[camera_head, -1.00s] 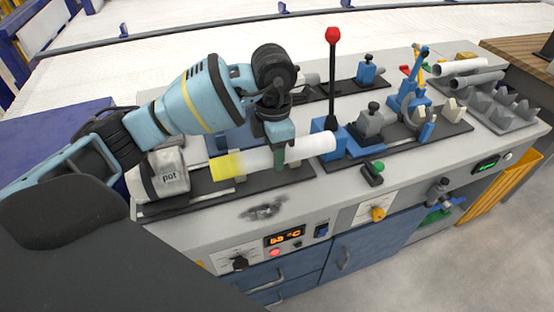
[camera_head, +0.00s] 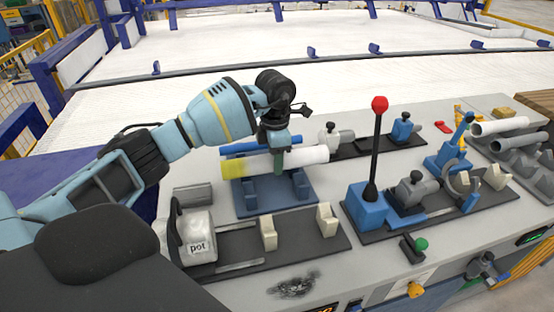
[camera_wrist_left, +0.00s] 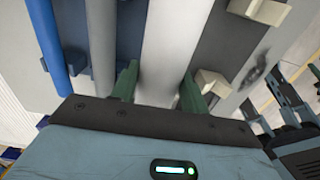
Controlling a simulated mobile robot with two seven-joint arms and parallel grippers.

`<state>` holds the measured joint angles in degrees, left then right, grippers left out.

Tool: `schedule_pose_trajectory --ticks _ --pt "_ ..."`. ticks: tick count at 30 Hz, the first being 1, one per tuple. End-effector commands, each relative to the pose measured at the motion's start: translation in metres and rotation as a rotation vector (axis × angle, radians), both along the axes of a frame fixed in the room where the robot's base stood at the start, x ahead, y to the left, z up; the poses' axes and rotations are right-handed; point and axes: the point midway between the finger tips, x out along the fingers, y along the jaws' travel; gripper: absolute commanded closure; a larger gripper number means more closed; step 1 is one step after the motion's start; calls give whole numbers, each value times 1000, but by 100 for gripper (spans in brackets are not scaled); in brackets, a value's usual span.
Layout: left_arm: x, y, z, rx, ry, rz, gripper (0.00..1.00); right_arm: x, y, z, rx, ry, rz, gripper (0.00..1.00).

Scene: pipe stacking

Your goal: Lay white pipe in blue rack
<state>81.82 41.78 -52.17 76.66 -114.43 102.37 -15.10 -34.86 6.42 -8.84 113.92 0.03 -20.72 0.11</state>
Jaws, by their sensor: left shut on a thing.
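The white pipe (camera_head: 305,156), with a yellow left end, lies crosswise in my left gripper (camera_head: 281,165). The gripper is shut on it near its middle, and the pipe hangs level above the blue rack (camera_head: 300,203). The rack's uprights show below the pipe; part of the rack is hidden by it. A blue pipe (camera_head: 237,147) lies behind the white pipe, at the rack's back. In the left wrist view the white pipe (camera_wrist_left: 172,45) runs between the two green fingers (camera_wrist_left: 160,90), with the blue pipe (camera_wrist_left: 48,45) to the left. My right gripper is not in view.
A red-knobbed lever (camera_head: 379,104) on a blue block stands to the right.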

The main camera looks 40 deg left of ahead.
Motion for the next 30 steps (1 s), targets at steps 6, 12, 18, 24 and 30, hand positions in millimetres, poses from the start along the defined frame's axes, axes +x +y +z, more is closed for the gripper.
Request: schedule_pose_trajectory --ticks 6,12,18,24,30 --pt "0 0 -7 0 1 0 81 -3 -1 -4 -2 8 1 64" --pt "-1 0 -22 1 4 0 81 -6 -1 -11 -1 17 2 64" --pt "-1 0 -43 -1 5 0 81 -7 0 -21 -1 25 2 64" --pt "0 0 -60 0 3 1 81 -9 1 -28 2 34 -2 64" --pt "0 0 -66 1 1 1 81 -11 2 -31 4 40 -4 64"
